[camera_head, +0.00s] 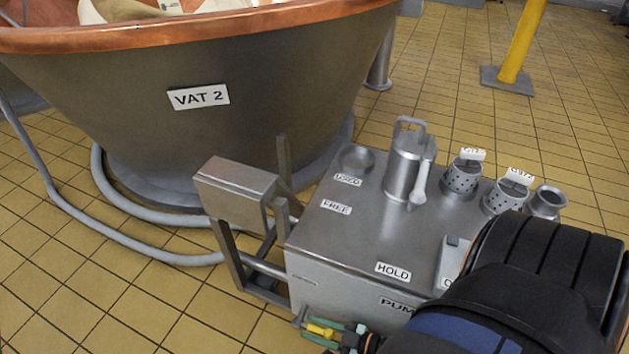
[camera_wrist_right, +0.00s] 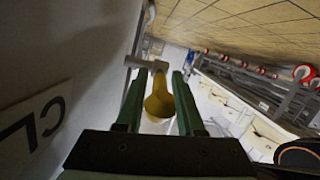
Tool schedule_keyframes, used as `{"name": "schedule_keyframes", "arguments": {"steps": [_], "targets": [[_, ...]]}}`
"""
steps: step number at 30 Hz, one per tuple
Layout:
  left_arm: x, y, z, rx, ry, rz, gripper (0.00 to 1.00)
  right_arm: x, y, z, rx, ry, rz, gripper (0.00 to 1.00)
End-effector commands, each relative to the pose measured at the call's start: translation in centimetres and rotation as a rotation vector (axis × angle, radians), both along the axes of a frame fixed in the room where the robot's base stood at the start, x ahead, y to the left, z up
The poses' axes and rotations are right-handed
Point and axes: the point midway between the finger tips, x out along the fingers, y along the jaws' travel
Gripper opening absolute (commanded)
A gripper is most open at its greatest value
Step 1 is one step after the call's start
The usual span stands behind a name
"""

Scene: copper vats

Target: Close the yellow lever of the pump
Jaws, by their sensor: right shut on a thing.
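The pump (camera_head: 330,237) is a grey metal box with a flat top, standing beside a large vat. Its yellow lever (camera_head: 320,330) shows low on the pump's near side, partly covered by my right gripper (camera_head: 317,332). The gripper's green fingers lie on either side of the lever and are shut on it. In the right wrist view the yellow lever (camera_wrist_right: 159,98) sits between the two green fingers (camera_wrist_right: 159,75), with a grey metal fitting just beyond. My left gripper is not in view.
The copper-rimmed vat (camera_head: 230,110), labelled VAT 2, stands behind the pump. A metal jug (camera_head: 402,170) and perforated cups (camera_head: 461,180) stand on the pump top. A grey hose (camera_head: 140,240) lies on the tiled floor at left. A yellow post (camera_head: 522,42) stands far right.

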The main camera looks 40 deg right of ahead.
Motion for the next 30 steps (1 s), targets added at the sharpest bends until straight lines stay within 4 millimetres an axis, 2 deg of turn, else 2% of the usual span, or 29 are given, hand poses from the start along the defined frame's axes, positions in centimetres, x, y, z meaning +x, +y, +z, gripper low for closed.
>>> {"name": "schedule_keyframes", "arguments": {"steps": [3, 23, 24, 27, 30], "targets": [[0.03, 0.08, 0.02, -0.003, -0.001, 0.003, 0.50, -0.07, -0.06, -0.48, 0.007, -0.014, -0.004, 0.00], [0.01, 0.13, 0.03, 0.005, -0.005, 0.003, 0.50, -0.18, -0.06, -0.41, 0.021, -0.050, -0.005, 0.00], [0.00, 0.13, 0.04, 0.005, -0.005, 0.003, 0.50, -0.18, -0.06, -0.41, 0.021, -0.050, -0.005, 0.39], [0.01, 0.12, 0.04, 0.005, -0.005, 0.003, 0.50, -0.16, -0.06, -0.37, 0.022, -0.051, -0.004, 0.50], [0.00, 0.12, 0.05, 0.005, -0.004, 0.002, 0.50, -0.13, -0.05, -0.32, 0.023, -0.052, -0.004, 0.51]]}}
